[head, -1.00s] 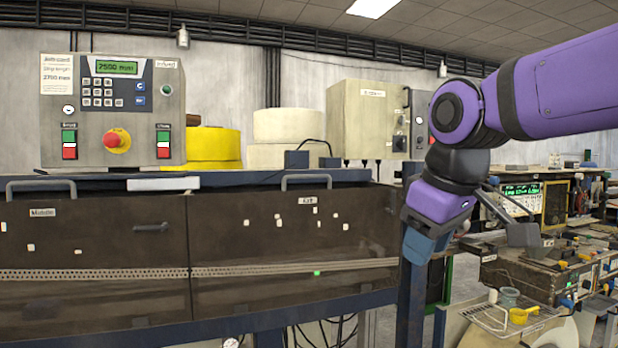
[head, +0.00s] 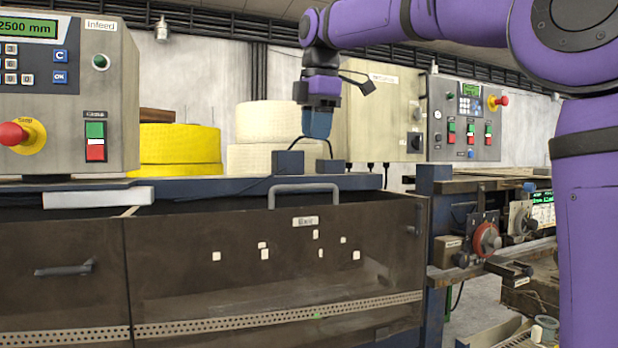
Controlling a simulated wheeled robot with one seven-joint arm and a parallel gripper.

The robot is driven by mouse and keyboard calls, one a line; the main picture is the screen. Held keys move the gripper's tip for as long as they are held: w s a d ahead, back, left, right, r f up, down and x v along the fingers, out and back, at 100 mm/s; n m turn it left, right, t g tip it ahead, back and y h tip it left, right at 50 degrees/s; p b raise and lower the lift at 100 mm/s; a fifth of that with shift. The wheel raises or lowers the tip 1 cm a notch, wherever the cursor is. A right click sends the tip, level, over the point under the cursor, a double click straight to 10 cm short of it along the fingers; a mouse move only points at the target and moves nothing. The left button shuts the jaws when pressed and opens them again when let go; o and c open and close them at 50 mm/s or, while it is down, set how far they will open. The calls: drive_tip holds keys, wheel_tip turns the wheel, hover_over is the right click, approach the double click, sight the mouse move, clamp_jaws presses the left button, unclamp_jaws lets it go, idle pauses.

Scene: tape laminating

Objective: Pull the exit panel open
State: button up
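The exit panel (head: 200,283) is a dark, see-through panel with a small "Exit" label (head: 305,221) and several pale stickers. It looks closed, flush with the panel on its left. Its grey bar handle (head: 304,188) runs along the top edge. My gripper (head: 317,130) hangs pointing down above and slightly right of the handle, clear of it, near the back of the machine top in the picture. Nothing shows between its fingers, and the finger gap cannot be made out.
The middle panel (head: 60,270) with its dark handle adjoins on the left. The infeed control box (head: 65,90) and yellow (head: 180,148) and white rolls (head: 262,125) stand behind. A beige cabinet (head: 380,110) is behind my gripper. Instruments (head: 487,240) crowd the right.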

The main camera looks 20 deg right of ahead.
sight(312, 185)
drive_tip(key=f, duration=0.3)
drive_tip(key=w+f, duration=0.1)
drive_tip(key=f, duration=0.6)
drive_tip(key=shift+w, duration=0.4)
clamp_jaws()
